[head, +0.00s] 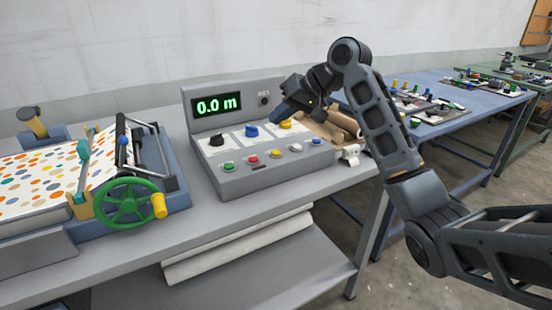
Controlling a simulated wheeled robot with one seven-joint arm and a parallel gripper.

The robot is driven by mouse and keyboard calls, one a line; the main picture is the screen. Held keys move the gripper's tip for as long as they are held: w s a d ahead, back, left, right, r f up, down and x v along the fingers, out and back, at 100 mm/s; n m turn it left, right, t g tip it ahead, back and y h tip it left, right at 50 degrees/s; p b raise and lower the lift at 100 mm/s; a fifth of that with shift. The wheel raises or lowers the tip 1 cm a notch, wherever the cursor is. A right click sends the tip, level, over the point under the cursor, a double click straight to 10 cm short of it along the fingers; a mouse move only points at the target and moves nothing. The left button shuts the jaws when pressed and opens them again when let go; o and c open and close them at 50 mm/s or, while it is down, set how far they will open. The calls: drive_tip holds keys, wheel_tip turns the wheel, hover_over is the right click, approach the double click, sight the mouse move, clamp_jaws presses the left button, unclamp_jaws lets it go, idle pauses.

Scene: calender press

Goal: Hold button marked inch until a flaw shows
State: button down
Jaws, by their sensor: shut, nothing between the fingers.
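A grey control console (262,178) stands on the bench. Its display (217,106) reads 0.0 m in green. The dotted sheet (40,185) lies on the calender at left, with no clear flaw visible. My gripper (279,114) is shut and empty, above the back right of the console, apart from the buttons.
Black (216,140), blue (251,130) and yellow (286,124) knobs stand behind the buttons. The calender's green handwheel (123,203) is left of the console. Brown rolls (343,122) lie behind its right side. A blue table (445,129) with parts stands at right.

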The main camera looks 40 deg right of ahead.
drive_tip(key=b, duration=0.3)
hover_over(280, 153)
wheel_tip(280, 153, down, 4)
drive_tip(key=shift+w+d+f, duration=0.1)
drive_tip(key=shift+f, duration=1)
drive_tip(key=shift+f, duration=0.2)
idle(0.8)
drive_tip(key=shift+f, duration=0.2)
drive_tip(key=shift+f, duration=0.4)
idle(1.1)
drive_tip(key=shift+r, duration=0.1)
drive_tip(key=shift+r+p, duration=0.7)
drive_tip(key=shift+p, duration=0.35)
drive_tip(key=shift+r, duration=0.1)
